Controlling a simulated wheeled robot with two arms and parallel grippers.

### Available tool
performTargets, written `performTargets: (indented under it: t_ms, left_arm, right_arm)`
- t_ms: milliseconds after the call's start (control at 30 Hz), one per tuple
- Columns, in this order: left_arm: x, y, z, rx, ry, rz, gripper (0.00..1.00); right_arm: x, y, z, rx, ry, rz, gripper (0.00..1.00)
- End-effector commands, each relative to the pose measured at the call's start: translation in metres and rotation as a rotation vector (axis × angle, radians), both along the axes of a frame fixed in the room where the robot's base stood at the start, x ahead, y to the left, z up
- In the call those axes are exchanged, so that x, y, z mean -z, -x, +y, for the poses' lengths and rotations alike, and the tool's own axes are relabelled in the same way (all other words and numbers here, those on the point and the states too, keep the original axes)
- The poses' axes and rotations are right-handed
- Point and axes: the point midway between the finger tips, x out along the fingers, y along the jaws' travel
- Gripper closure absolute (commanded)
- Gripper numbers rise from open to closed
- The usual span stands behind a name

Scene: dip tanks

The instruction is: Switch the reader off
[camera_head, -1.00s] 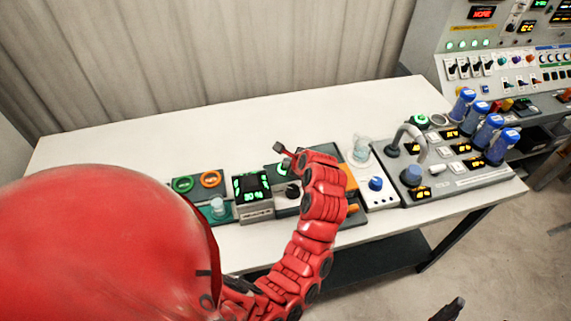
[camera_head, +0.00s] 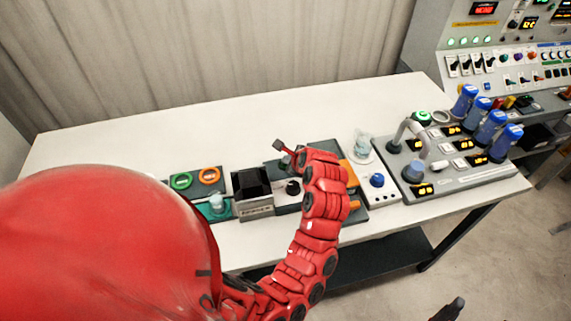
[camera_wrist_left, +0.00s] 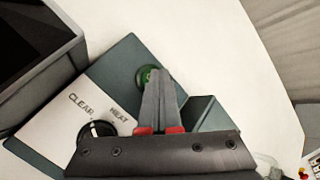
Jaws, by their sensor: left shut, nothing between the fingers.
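The boxy unit with the sloped screen (camera_head: 252,188), which I take for the reader, stands on the table in the head view. Its screen is dark. Its edge also shows in the left wrist view (camera_wrist_left: 62,68). Beside it is a panel (camera_wrist_left: 45,128) with a black knob (camera_wrist_left: 97,133) marked CLEAR and HEAT and a round green button (camera_wrist_left: 147,76). The button looks unlit. My left gripper (camera_wrist_left: 155,73) is shut and empty, its tips over or at the button; contact cannot be told. In the head view the left gripper (camera_head: 284,154) is small and partly hidden by my red arm.
Green and orange rings (camera_head: 195,179) are left of the screen unit. A blue-knobbed white panel (camera_head: 379,192) and a grey console (camera_head: 462,168) with blue-capped bottles are right. The back of the white table (camera_head: 200,130) is clear. A dark tip, perhaps my right gripper, shows at bottom right.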

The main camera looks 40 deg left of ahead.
Motion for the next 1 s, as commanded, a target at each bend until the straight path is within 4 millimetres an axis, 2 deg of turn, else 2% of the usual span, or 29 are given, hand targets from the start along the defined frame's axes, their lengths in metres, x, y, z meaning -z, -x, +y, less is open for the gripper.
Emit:
performTargets:
  t_ms: [367, 533, 833, 1000]
  left_arm:
    - [0.0, 0.0, -0.001, 0.002, 0.003, 0.001, 1.0]
    - [-0.005, -0.001, -0.001, 0.002, 0.002, -0.001, 1.0]
    - [-0.009, 0.0, -0.001, 0.002, 0.001, 0.002, 1.0]
    - [-0.024, -0.001, -0.001, 0.001, 0.0, -0.002, 1.0]
  right_arm:
    - [0.002, 0.0, 0.0, 0.0, 0.0, 0.0, 0.24]
    - [0.009, 0.0, 0.0, 0.0, 0.0, 0.0, 0.24]
    - [0.008, 0.0, 0.0, 0.0, 0.0, 0.0, 0.24]
    - [0.009, 0.0, 0.0, 0.0, 0.0, 0.0, 0.24]
